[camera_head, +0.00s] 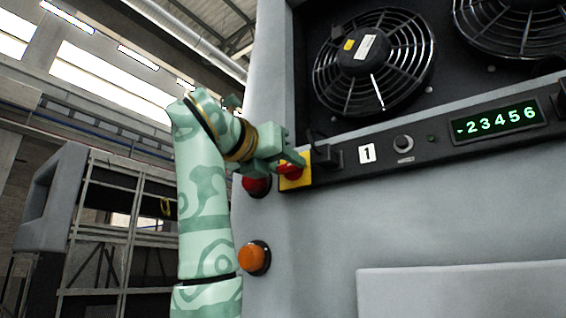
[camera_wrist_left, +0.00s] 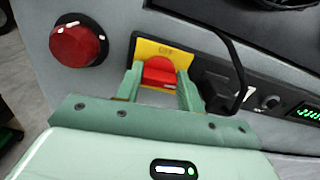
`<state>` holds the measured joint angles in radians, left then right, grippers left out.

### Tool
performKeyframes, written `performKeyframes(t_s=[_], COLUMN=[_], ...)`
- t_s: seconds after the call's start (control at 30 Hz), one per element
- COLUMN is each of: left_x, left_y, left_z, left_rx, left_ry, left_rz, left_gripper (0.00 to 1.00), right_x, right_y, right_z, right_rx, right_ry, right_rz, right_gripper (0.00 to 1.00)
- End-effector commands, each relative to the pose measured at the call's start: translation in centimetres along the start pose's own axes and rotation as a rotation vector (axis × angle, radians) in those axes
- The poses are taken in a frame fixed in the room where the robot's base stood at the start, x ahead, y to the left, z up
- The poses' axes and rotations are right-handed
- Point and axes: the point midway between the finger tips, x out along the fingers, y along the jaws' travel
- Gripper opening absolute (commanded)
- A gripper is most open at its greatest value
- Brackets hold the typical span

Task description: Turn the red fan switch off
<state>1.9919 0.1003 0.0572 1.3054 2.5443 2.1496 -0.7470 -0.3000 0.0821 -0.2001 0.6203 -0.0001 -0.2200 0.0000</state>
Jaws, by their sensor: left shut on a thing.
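The red fan switch (camera_head: 290,172) sits on a yellow plate (camera_head: 296,183) at the left end of the dark control strip. In the left wrist view the red switch (camera_wrist_left: 159,72) shows between my fingers, in front of its yellow plate (camera_wrist_left: 178,50) with lettering above the knob. My left gripper (camera_head: 285,165) is at the switch, its green fingers on either side of the red knob and shut on it. It also shows in the left wrist view (camera_wrist_left: 160,88). Part of the knob is hidden by the fingers. My right gripper is in neither view.
A black cable (camera_wrist_left: 238,70) and connector are right of the switch. Fans (camera_head: 373,62), a small knob (camera_head: 403,143) and a green display (camera_head: 497,121) are further right.

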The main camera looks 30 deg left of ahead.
Motion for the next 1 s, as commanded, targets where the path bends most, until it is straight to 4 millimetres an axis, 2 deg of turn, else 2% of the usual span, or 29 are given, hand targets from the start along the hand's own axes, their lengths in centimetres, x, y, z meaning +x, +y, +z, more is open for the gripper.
performKeyframes(t_s=[0.27,1.0], left_x=[0.0,0.0], left_y=[0.0,0.4], left_z=[0.1,0.0], left_rx=[-0.201,-0.905], left_ry=[0.000,-0.001], left_rz=[-0.003,-0.001], left_gripper=[0.15,0.15], right_x=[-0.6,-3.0], right_y=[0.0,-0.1], right_z=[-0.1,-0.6], right_rx=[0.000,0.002], right_ry=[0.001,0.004], right_rz=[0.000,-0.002], right_gripper=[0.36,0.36])
